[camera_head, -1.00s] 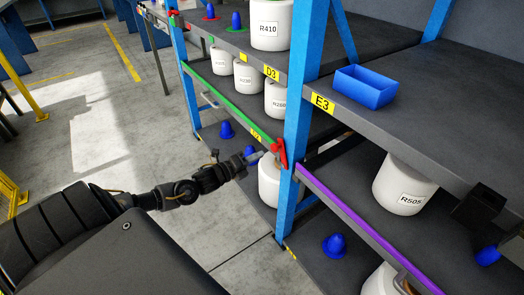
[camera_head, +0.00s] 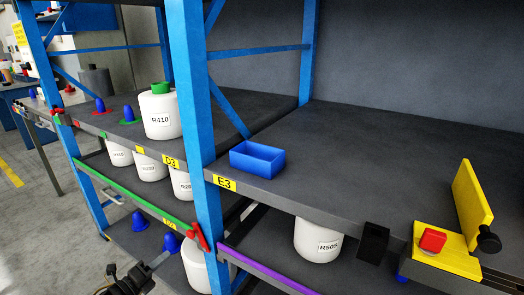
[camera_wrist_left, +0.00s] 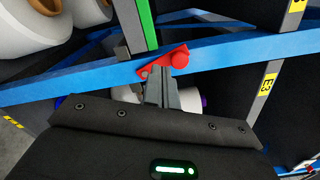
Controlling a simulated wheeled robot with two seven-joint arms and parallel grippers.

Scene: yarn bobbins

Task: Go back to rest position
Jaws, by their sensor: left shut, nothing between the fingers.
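My left gripper (camera_head: 150,264) is at the bottom left of the head view, in front of the lower shelf of the rack. In the left wrist view its fingers (camera_wrist_left: 162,88) are together with nothing between them. The fingertips appear close to a red bracket (camera_wrist_left: 165,64) on the blue rack post; contact cannot be told. The same red bracket (camera_head: 199,236) shows in the head view. My right gripper is not in view.
The rack's blue post (camera_head: 192,120) stands near the left gripper. Shelf E3 holds a blue bin (camera_head: 257,158) and a yellow fixture with a red button (camera_head: 433,240). White bobbins, such as R410 (camera_head: 161,120) and R505 (camera_head: 318,240), stand on the shelves. Floor is clear at left.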

